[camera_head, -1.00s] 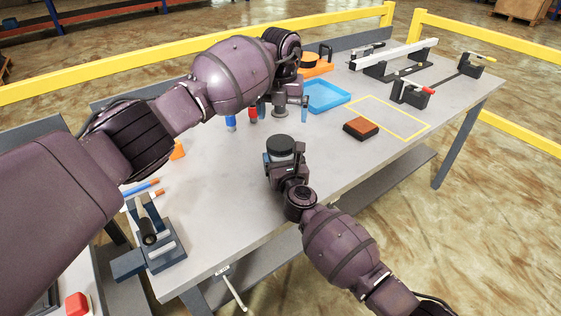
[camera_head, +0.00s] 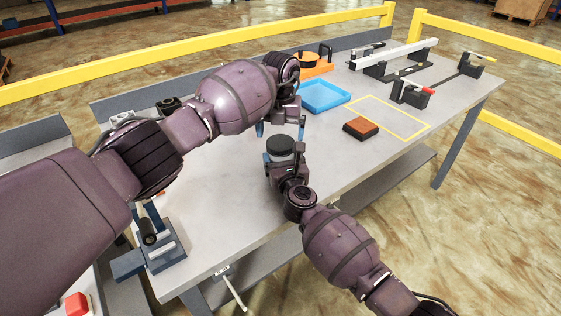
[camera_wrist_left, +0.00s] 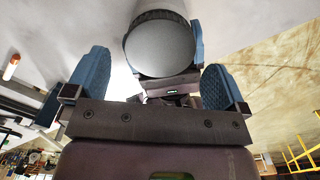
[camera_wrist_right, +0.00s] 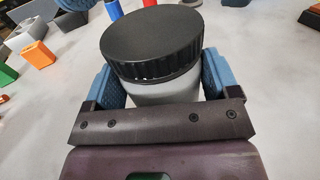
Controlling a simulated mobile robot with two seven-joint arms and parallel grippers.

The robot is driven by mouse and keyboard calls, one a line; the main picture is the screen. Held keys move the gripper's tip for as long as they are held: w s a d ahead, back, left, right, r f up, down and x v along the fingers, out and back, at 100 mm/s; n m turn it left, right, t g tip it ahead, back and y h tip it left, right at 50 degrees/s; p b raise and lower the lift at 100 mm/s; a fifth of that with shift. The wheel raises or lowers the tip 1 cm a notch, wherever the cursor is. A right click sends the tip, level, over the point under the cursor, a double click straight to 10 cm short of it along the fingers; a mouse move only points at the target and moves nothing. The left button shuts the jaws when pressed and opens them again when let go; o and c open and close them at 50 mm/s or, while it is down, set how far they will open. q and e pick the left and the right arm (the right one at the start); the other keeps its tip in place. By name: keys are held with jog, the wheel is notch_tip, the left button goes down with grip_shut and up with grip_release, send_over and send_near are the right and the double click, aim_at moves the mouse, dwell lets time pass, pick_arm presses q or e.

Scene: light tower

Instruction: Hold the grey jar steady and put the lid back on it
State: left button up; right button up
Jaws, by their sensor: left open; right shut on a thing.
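The grey jar (camera_wrist_right: 165,90) stands upright between the fingers of my right gripper (camera_head: 284,163), which is shut on its body. The black ribbed lid (camera_wrist_right: 150,42) sits on top of the jar and looks about level. I cannot tell whether it is screwed tight. In the head view the lid (camera_head: 280,144) shows as a dark disc. My left gripper (camera_head: 281,129) is open and empty, close to the lid. In the left wrist view the round top of the lid (camera_wrist_left: 160,46) lies ahead, between and beyond the open blue fingers (camera_wrist_left: 155,82). The gap to it is hard to judge.
A blue tray (camera_head: 325,96), an orange stand (camera_head: 316,70) and a brown-orange block (camera_head: 361,128) are farther back. A grey fixture (camera_head: 163,247) stands at the near left edge. An orange block (camera_wrist_right: 38,54) is beyond the jar.

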pick_arm(q)
jog(key=shift+f, duration=1.45)
jog(key=shift+c, duration=0.3)
jog(key=c, duration=0.9)
jog(key=m, duration=0.5)
jog(key=o, duration=1)
jog(key=shift+c, duration=0.2)
notch_tip(320, 180, up, 12)
